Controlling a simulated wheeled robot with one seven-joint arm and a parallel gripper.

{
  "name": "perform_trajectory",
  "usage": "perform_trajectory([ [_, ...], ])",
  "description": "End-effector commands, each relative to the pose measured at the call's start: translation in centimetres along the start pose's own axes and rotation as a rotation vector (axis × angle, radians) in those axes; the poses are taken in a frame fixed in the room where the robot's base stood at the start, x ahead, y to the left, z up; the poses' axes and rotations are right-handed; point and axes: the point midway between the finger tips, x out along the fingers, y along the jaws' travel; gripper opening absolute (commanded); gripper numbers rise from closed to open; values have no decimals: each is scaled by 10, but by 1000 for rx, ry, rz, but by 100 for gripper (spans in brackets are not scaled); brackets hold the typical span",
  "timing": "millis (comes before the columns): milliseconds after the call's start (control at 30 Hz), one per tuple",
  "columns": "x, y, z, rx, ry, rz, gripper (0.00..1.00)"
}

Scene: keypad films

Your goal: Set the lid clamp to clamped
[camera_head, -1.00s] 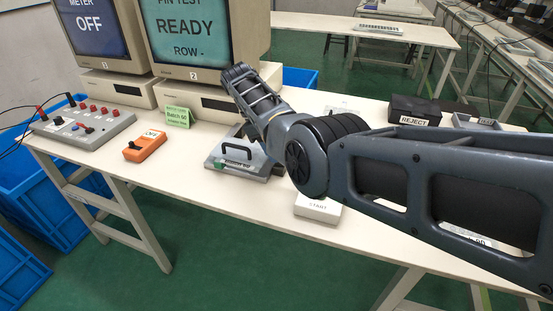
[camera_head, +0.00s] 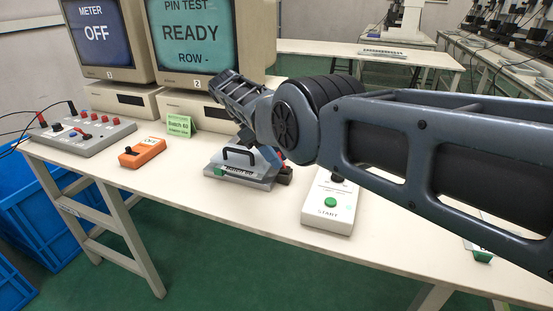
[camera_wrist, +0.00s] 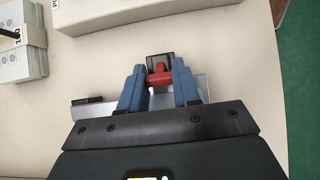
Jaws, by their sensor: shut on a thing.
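The test fixture (camera_head: 262,180) is a grey block on the table in the head view. Its lid with a black bar handle (camera_head: 240,153) looks lowered. A small red clamp part (camera_head: 288,168) shows at the fixture's right side, partly behind my arm. In the wrist view my gripper (camera_wrist: 159,78) has its two blue fingers closed around the red clamp lever (camera_wrist: 159,77), with a dark block just beyond it. The fingers hide part of the fixture. The clamp's exact position is hard to tell.
A white START box (camera_head: 330,203) with a green button stands right of the fixture. An orange switch box (camera_head: 142,152), a grey meter panel (camera_head: 82,133) and a green card (camera_head: 179,124) lie to the left. Two monitors stand behind. The front table strip is clear.

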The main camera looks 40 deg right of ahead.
Motion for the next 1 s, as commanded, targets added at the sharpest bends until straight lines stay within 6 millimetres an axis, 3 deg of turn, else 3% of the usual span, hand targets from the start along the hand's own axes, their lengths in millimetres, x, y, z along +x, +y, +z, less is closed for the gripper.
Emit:
perform_trajectory([
  [400, 1, -1, -2, -3, 2, -1, 1],
  [433, 1, -1, -2, -3, 2, -1, 34],
  [600, 1, -1, -2, -2, 1, -1, 51],
  [700, 1, 0, -1, -1, 0, -1, 57],
  [1000, -1, 0, 0, 0, 0, 0, 57],
])
